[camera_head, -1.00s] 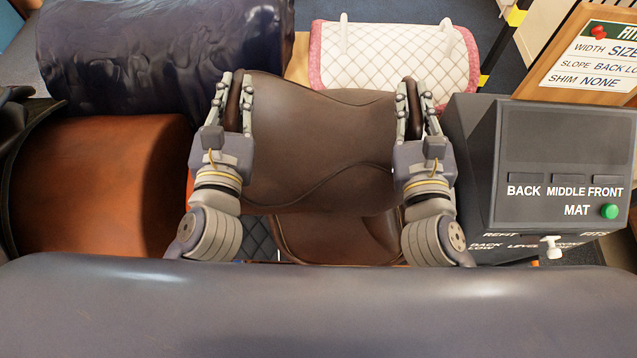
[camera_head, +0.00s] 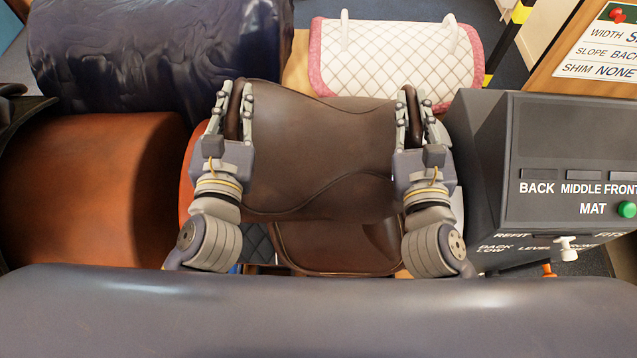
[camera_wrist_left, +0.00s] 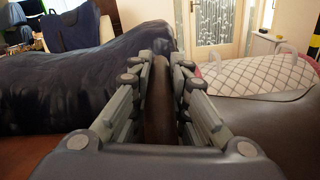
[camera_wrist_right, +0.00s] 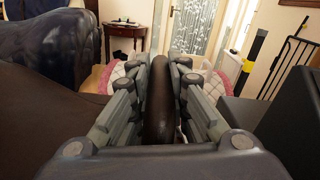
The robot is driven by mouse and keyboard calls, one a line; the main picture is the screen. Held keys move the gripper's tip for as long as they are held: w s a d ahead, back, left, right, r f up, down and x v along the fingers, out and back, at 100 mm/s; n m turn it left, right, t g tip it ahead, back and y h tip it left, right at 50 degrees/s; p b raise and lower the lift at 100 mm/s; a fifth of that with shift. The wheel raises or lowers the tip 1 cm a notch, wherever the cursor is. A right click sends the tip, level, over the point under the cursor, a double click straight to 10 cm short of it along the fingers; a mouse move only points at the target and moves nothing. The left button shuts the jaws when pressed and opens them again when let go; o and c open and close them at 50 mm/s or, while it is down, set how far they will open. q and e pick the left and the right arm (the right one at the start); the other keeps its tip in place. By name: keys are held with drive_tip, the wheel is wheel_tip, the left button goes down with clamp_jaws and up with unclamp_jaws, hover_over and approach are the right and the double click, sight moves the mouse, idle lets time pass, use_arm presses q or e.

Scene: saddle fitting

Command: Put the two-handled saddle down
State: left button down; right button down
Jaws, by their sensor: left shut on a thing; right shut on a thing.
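The brown two-handled saddle (camera_head: 318,150) hangs between my two grippers in the head view. My left gripper (camera_head: 233,110) is shut on its left handle, which shows between the fingers in the left wrist view (camera_wrist_left: 158,105). My right gripper (camera_head: 412,112) is shut on its right handle, which shows between the fingers in the right wrist view (camera_wrist_right: 159,100). Below the saddle's near edge another brown leather piece (camera_head: 340,248) shows beside a dark quilted pad (camera_head: 258,243). The saddle's underside is hidden, so I cannot tell whether it touches anything.
An orange-brown padded form (camera_head: 90,190) is at the left. A dark, wrinkled covered form (camera_head: 160,60) lies behind it. A white quilted pad with pink edging (camera_head: 395,60) is at the back. A grey box with labels and a green button (camera_head: 560,160) stands close at the right.

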use_arm(q)
drive_tip(key=shift+d+f, duration=0.2)
use_arm(e)
drive_tip(key=shift+a+f, duration=0.15)
use_arm(q)
drive_tip(key=c, duration=1.5)
unclamp_jaws()
drive_tip(key=shift+c, duration=0.2)
use_arm(e)
drive_tip(key=c, duration=1.5)
unclamp_jaws()
drive_tip(key=shift+c, duration=0.2)
